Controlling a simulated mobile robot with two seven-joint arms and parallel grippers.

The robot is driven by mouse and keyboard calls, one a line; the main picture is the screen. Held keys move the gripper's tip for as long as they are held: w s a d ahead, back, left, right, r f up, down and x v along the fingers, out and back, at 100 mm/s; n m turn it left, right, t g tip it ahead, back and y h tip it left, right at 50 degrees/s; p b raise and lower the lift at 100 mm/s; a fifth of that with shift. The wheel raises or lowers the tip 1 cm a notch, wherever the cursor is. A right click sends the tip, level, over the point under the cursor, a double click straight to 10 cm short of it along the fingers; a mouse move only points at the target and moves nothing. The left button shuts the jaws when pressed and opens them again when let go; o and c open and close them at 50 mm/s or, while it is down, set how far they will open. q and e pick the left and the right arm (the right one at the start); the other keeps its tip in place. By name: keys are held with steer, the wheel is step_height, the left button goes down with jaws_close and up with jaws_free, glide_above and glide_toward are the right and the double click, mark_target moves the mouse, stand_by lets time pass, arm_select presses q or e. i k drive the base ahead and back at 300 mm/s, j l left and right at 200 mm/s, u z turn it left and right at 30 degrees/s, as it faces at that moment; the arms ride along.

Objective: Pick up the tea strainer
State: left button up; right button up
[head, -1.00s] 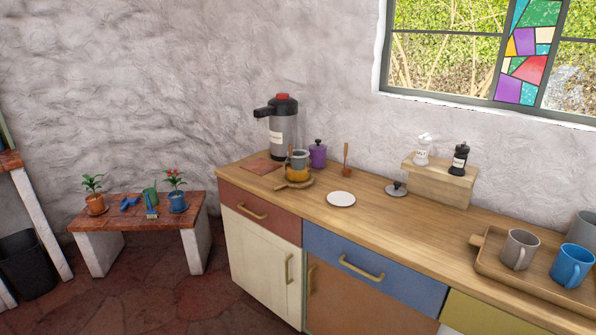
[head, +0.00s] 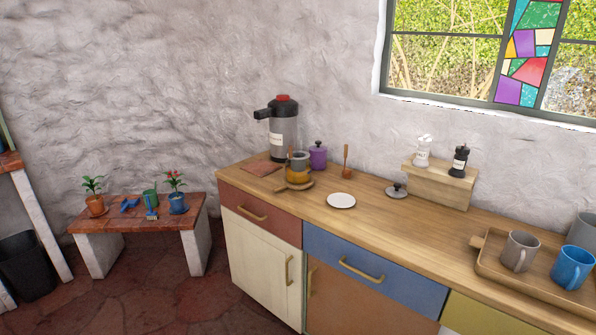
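No clear tea strainer can be made out for sure. A small grey cup-like piece (head: 299,159) sits on top of an amber pot (head: 297,175) at the left end of the counter, and it may be the strainer. The pot stands on a small round wooden board (head: 307,185). The details are too small to tell. Neither of my grippers is in view.
Close behind stand a tall flask (head: 284,128) and a purple jar (head: 317,156). A white plate (head: 341,201), a dark-knobbed lid (head: 396,192) and a spice shelf (head: 436,186) lie to the right. A mug tray (head: 490,264) fills the right end. The counter's front strip (head: 370,235) is bare.

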mark_target(296, 155)
steer(key=i+j+z, duration=0.15)
steer(key=i, duration=0.3)
steer(key=i+z, duration=0.2)
steer(key=i, duration=0.2)
steer(key=i+j+z, duration=0.15)
steer(key=i, duration=0.3)
steer(key=i+j+z, duration=0.2)
steer(key=i+j, duration=0.15)
